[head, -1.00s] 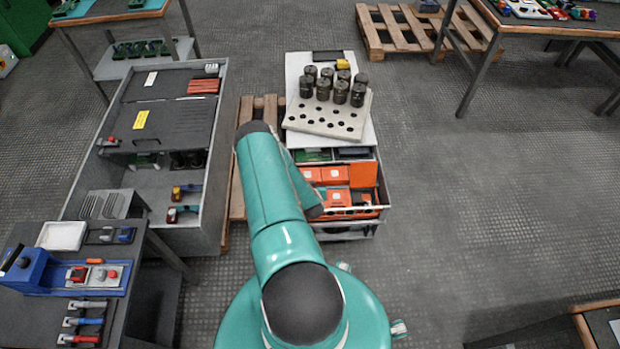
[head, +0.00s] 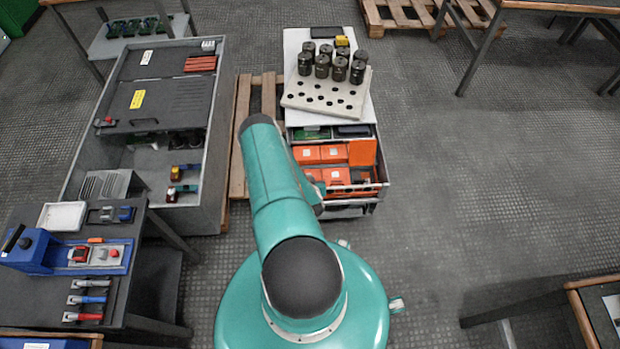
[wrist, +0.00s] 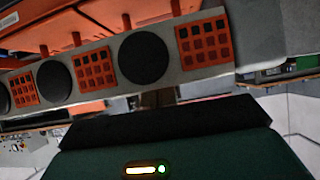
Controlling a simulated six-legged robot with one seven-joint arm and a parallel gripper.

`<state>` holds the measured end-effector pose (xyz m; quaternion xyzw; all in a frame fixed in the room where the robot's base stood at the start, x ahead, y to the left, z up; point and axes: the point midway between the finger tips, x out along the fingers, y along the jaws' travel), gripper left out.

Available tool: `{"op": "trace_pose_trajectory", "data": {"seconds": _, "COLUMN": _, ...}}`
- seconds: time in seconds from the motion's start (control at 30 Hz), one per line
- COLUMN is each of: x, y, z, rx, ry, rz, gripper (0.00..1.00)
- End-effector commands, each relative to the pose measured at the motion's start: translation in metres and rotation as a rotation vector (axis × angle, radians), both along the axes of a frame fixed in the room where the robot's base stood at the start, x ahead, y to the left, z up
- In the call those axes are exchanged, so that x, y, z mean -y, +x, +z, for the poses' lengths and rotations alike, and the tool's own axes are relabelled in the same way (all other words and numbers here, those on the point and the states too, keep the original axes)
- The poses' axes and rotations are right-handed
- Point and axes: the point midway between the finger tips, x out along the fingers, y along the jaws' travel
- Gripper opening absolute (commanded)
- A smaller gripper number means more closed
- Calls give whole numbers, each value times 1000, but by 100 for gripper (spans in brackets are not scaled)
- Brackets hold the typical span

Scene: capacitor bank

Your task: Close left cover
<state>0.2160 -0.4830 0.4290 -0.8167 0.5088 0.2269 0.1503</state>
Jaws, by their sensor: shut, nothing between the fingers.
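An open drawer (head: 378,188) in the middle unit holds orange parts. Two orange panels, one on the left (head: 305,155) and one in the middle (head: 334,152), stand at its back. A darker orange panel (head: 362,152) on the right looks raised. I cannot tell which is the left cover. My arm hides part of the drawer's left side and the gripper in the head view. In the wrist view, my gripper's small fingers (wrist: 157,98) show just below the grey drawer front (wrist: 190,62), which has black discs and orange grids. They look shut and empty.
A perforated plate (head: 312,104) with several black cylinders (head: 340,70) sits on top of the unit. A grey cabinet (head: 215,130) stands left beyond a pallet (head: 241,150). A tool table (head: 110,255) is at lower left. The floor (head: 470,190) on the right is clear.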

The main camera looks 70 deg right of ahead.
Motion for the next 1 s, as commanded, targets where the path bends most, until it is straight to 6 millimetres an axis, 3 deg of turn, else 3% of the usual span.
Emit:
{"op": "trace_pose_trajectory", "data": {"seconds": 0.47, "x": -8, "y": -4, "z": 5, "rx": 0, "ry": 1, "rz": 0, "gripper": 0}}
{"op": "trace_pose_trajectory", "data": {"seconds": 1.0, "x": -90, "y": -45, "z": 62, "rx": -1, "ry": 2, "rz": -1, "gripper": 0}}
